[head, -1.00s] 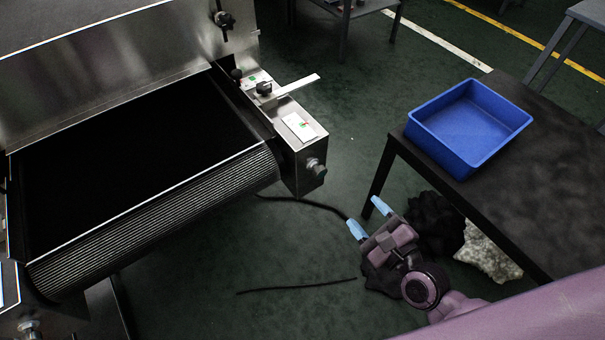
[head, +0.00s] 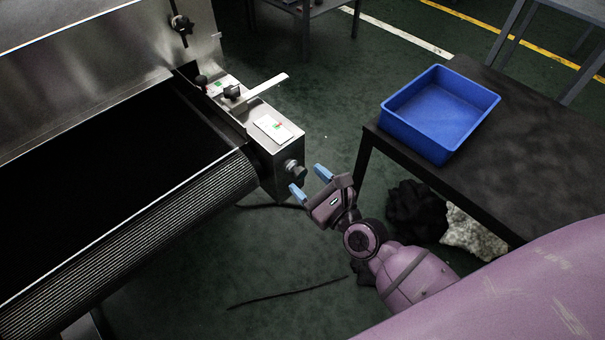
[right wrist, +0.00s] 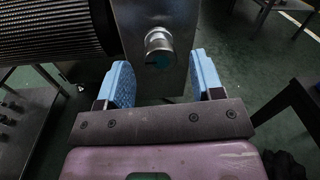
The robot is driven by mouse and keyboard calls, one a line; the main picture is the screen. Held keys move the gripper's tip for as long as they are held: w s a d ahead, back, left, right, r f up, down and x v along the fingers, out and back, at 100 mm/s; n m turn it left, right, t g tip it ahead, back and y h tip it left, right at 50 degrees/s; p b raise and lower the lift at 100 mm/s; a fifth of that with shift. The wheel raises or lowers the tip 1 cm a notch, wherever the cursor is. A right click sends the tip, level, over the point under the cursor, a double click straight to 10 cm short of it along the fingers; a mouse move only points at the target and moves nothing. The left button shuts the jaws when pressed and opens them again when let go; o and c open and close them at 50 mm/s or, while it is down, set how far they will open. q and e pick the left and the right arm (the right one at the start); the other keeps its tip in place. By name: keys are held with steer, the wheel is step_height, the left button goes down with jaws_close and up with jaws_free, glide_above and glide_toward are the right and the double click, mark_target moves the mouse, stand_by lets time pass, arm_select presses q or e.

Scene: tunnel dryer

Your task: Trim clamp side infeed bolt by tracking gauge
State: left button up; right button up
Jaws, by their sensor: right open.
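The clamp side infeed bolt (head: 292,167) is a round metal knob on the end face of the steel housing (head: 275,150) at the belt's right corner. In the right wrist view the bolt (right wrist: 158,50) shows between and beyond my fingertips. My right gripper (head: 309,181) is open and empty, just short of the bolt and apart from it. Its blue fingers also show in the right wrist view (right wrist: 160,85). A white card with green and red marks (head: 272,129), perhaps the tracking gauge, lies on the housing top. A pale pointer bar (head: 265,86) sticks out behind it. My left gripper is not in view.
The dark ribbed belt (head: 120,170) fills the left. A black table (head: 520,130) with a blue bin (head: 440,112) stands at right. Dark and pale cloth heaps (head: 417,210) lie under it. A dark cable (head: 285,292) lies on the green floor.

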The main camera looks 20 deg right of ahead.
steer(key=shift+x, duration=1.2)
steer(key=shift+c, duration=0.2)
steer(key=c, duration=0.9)
